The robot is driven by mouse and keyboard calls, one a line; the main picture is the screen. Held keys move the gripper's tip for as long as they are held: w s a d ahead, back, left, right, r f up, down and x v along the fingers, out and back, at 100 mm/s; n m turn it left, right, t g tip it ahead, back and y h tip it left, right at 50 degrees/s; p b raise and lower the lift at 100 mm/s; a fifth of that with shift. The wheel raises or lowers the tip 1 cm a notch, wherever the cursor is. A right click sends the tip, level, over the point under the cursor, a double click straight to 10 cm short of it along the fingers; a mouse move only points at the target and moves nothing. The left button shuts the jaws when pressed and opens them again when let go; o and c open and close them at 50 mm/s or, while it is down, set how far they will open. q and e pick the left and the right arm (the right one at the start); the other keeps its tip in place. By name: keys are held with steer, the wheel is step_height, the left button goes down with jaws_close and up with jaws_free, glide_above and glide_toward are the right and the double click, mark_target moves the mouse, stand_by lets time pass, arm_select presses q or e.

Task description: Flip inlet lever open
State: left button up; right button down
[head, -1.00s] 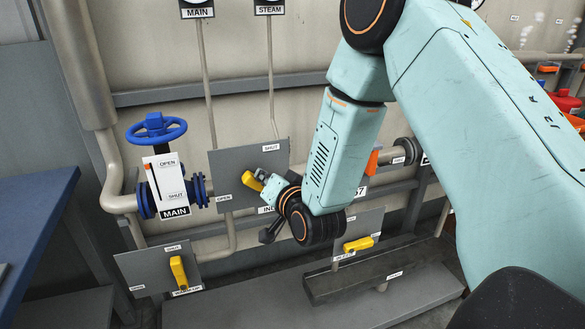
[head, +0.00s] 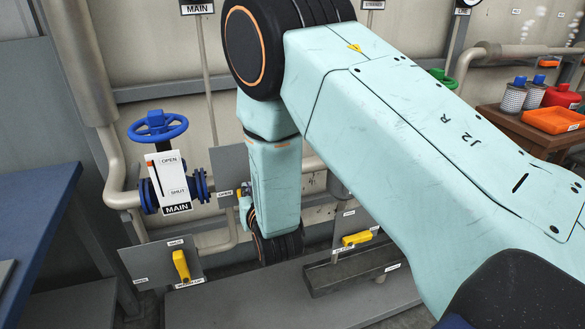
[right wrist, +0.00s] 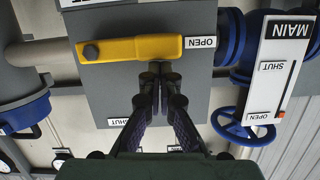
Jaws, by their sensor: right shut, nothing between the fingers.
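The yellow inlet lever (right wrist: 140,48) is on a grey plate (right wrist: 105,90). In the right wrist view, which is upside down, it lies level with its free end beside the OPEN label (right wrist: 200,42). The SHUT label (right wrist: 121,122) is lower on the plate. My right gripper (right wrist: 160,72) is shut and empty, its fingertips right beside the lever's edge; I cannot tell if they touch. In the head view my right arm hides most of the inlet plate (head: 228,165) and lever; only a small yellow part shows. My left gripper is not in view.
A blue handwheel valve (head: 157,127) with a white MAIN plate (head: 172,180) stands left of the inlet plate. Other yellow levers sit below left (head: 181,266) and right (head: 357,239). A blue table (head: 35,215) is at left. A grey ledge (head: 230,297) runs underneath.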

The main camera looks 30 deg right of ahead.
steer(key=shift+f, duration=0.1)
stand_by(0.5)
steer(key=shift+w+r+p, duration=0.15)
steer(key=shift+r+p, duration=0.35)
steer(key=shift+r, duration=0.05)
step_height(320, 180, up, 3)
steer(key=p, duration=0.2)
steer(key=shift+r+p, duration=0.2)
steer(key=shift+p, duration=0.1)
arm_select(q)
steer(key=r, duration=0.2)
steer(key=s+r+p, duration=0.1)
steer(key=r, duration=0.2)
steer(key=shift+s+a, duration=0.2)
arm_select(e)
steer(key=v, duration=1)
steer(key=shift+a+f, duration=0.2)
steer(key=shift+f, duration=0.05)
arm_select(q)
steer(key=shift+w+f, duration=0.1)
arm_select(e)
steer(key=shift+f, duration=0.1)
steer(key=shift+s, duration=0.2)
